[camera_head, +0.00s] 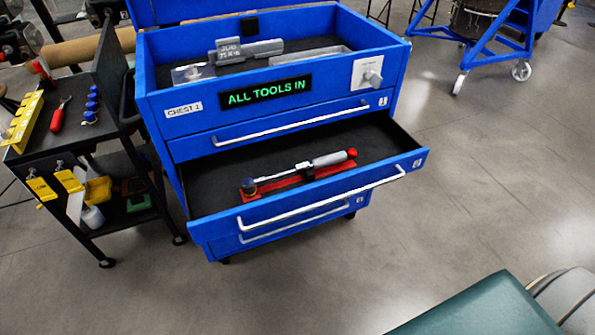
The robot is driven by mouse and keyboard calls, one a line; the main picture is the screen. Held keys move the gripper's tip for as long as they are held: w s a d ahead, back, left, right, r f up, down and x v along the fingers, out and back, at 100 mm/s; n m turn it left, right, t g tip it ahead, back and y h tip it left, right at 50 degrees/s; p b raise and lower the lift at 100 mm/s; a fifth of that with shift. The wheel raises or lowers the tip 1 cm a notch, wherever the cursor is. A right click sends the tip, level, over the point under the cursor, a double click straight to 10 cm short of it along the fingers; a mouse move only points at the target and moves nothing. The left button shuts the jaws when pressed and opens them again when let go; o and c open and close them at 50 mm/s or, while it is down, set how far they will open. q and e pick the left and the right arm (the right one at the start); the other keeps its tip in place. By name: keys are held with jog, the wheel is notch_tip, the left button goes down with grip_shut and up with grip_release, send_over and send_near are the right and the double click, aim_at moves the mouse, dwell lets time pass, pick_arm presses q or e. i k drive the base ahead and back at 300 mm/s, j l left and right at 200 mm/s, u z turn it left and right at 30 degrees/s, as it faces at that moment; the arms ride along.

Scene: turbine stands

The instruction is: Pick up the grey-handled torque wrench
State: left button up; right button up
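The grey-handled torque wrench (327,159) lies in the open drawer (220,185) of the blue tool chest (200,146). It has a grey grip with a red end at the right, a thin shaft, and a dark head with some blue at the left. It lies along a red holder (285,187) on the drawer's dark floor. Neither of my grippers is in view.
A drawer pull (300,207) runs along the drawer's front, and another drawer above is shut. A lit sign (266,92) reads "ALL TOOLS IN". A dark cart (75,143) with small tools stands left. A teal surface (485,308) fills the lower right.

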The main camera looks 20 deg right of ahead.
aim_at(247, 184)
jog(key=i+l, duration=0.15)
jog(key=l, duration=0.15)
jog(key=i+l+u, duration=0.1)
jog(key=l, duration=0.2)
jog(key=i+l, duration=0.15)
jog(key=l, duration=0.15)
jog(key=i+l+u, duration=0.1)
jog(key=l, duration=0.2)
jog(key=k+l, duration=0.1)
jog(key=l, duration=0.4)
jog(key=l+u, duration=0.15)
jog(key=l, duration=0.4)
jog(key=k+l, duration=0.15)
jog(key=l, duration=0.3)
jog(key=k+l+u, duration=0.15)
jog(key=l, duration=0.4)
